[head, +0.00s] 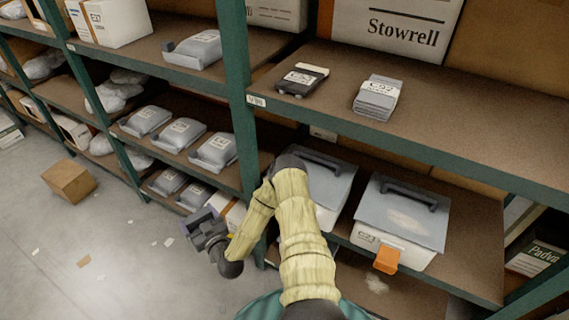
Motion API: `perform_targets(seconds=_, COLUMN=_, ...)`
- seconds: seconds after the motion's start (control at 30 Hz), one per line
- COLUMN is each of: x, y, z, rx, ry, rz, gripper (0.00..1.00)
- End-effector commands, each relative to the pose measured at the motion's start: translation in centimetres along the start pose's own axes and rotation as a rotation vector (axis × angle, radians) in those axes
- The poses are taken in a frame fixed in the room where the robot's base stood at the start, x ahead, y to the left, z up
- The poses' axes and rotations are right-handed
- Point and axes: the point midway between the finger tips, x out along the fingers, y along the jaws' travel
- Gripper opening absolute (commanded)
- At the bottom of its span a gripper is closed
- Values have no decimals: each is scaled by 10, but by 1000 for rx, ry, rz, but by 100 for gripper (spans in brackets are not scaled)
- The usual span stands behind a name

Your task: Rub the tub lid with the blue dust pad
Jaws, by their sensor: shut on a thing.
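A white tub (372,238) stands on the lower shelf at right. Its grey-blue lid (375,205) is on, with a dark handle across the back and a pale dusty smear in the middle. An orange tab (387,260) hangs at the tub's front. A second similar tub (335,178) stands to its left, partly hidden by my arm. My gripper (204,228) is out over the aisle, left of both tubs and well apart from the lid. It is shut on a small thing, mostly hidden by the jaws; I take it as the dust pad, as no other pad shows.
A green rack post (236,90) rises behind my arm. The upper shelf (470,125) overhangs the tubs and carries a black device (302,79) and a grey stack (377,97). Grey bagged packs fill the left shelves. A cardboard box (69,181) sits on the otherwise mostly clear floor.

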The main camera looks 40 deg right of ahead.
Motion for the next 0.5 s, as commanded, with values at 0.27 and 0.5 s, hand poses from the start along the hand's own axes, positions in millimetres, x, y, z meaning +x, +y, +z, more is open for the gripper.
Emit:
perform_targets(seconds=0.27, x=0, y=0, z=0, rx=0, ry=0, rz=0, gripper=58)
perform_targets(seconds=0.5, x=-5, y=-1, z=-2, rx=0, ry=0, rz=-2, gripper=58)
